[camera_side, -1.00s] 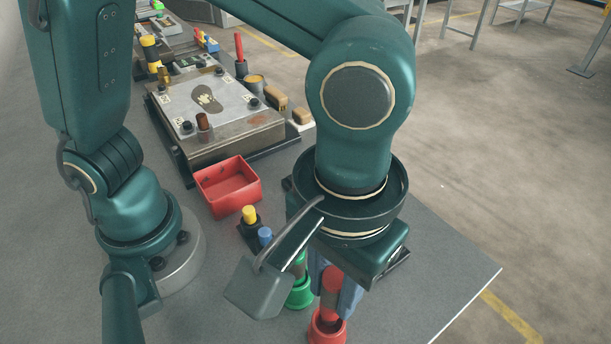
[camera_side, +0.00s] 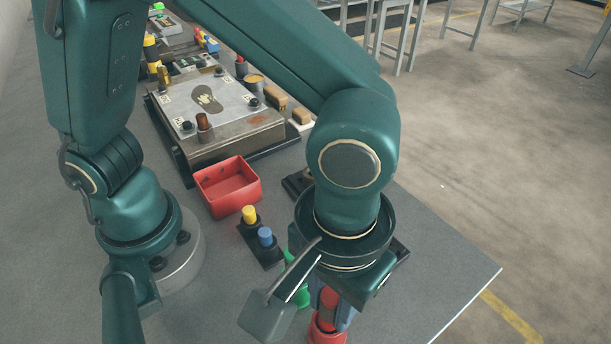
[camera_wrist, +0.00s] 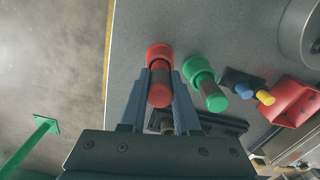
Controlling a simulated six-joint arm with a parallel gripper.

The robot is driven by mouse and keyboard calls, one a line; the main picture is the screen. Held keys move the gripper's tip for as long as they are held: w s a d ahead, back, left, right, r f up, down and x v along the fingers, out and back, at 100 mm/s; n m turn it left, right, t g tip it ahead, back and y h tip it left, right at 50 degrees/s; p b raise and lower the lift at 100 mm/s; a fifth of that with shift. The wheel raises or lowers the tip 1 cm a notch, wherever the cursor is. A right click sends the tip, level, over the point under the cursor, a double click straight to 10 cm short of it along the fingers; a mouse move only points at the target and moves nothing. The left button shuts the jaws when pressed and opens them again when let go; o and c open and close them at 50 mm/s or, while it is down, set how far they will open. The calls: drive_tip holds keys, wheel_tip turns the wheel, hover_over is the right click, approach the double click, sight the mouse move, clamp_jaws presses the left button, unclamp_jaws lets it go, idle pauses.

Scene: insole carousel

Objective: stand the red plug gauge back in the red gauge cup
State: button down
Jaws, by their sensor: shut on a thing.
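The red plug gauge (camera_wrist: 160,95) has a red knob and a dark metal shank. My gripper (camera_wrist: 160,88) is shut on it, one blue-grey finger on each side. The red gauge cup (camera_wrist: 158,52) lies straight along the gauge's axis in the wrist view. The gauge's far end meets the cup's mouth there; how deep it sits cannot be told. In the side view the red gauge (camera_side: 330,297) is upright between the fingers, directly above the red cup (camera_side: 324,333). My wrist hides much of the gauge and fingers in the side view.
A green gauge (camera_wrist: 215,102) stands in a green cup (camera_wrist: 197,66) close beside the red cup. A dark block with yellow (camera_side: 249,214) and blue (camera_side: 265,236) pegs and a red tray (camera_side: 228,187) stand farther back. The table edge is nearby on the right.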

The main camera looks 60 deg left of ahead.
sight(332, 293)
drive_tip(key=shift+f, duration=0.6)
drive_tip(key=c, duration=0.6)
unclamp_jaws()
drive_tip(key=shift+o, duration=0.2)
drive_tip(key=shift+r, duration=2.6)
